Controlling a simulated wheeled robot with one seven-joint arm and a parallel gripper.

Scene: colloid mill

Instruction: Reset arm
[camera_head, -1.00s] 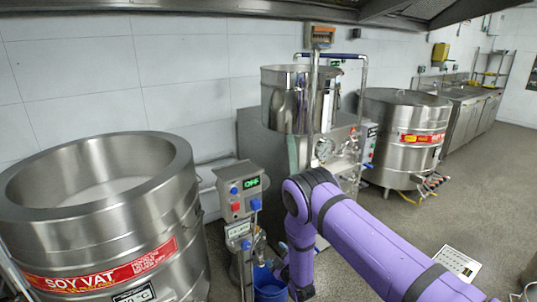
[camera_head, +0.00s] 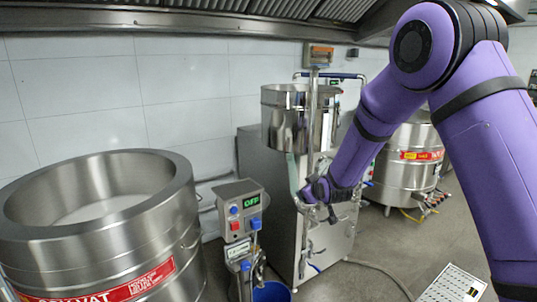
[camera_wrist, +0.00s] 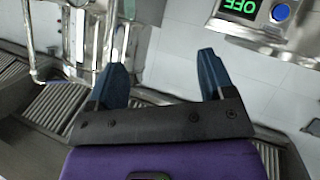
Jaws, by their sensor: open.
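My gripper shows in the wrist view (camera_wrist: 160,80), its two blue fingers spread wide with nothing between them. In the head view my purple arm reaches down from the upper right, and my gripper (camera_head: 312,200) is in front of the steel colloid mill (camera_head: 291,118). It is small and partly hidden by my wrist there, and I cannot tell whether it touches the mill. A control box (camera_head: 240,210) with a green OFF display stands left of it; the box also shows at the top right of the wrist view (camera_wrist: 252,20).
A large steel soy vat (camera_head: 100,240) fills the left. A blue bucket (camera_head: 271,291) stands on the floor below the control box. Another steel vat (camera_head: 412,170) stands behind my arm at right. A white sheet (camera_head: 453,285) lies at lower right. A hood (camera_head: 200,17) hangs overhead.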

